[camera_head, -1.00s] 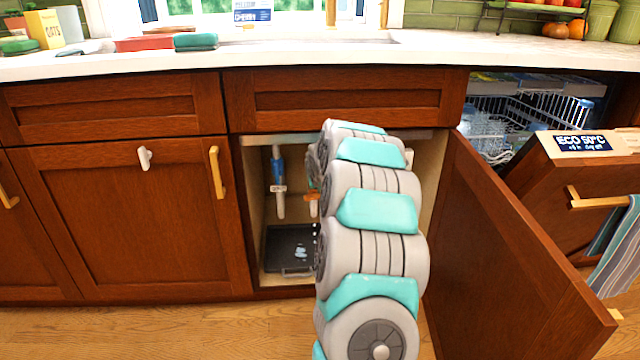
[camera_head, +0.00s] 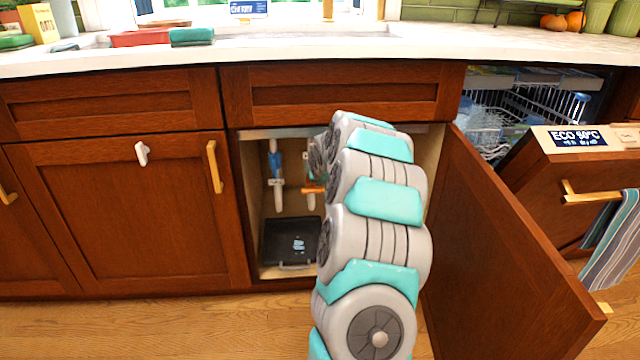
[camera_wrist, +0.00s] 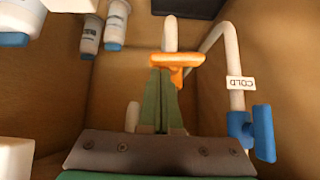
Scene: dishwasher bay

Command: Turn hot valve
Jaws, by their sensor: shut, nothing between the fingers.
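The orange valve handle (camera_wrist: 177,62) is on a pale pipe inside the open cabinet, and I take it for the hot valve. It also shows in the head view (camera_head: 312,188), partly behind my arm. My gripper (camera_wrist: 163,75) is shut and empty, its green fingers together. The fingertips are right at the orange handle in the wrist view; I cannot tell whether they touch it.
The open cabinet door (camera_head: 505,250) stands out on the right of my arm. The open dishwasher door (camera_head: 580,165) is farther right. A black tray (camera_head: 268,255) lies on the cabinet floor. White-and-blue fittings (camera_wrist: 118,25) are in the wrist view's upper left.

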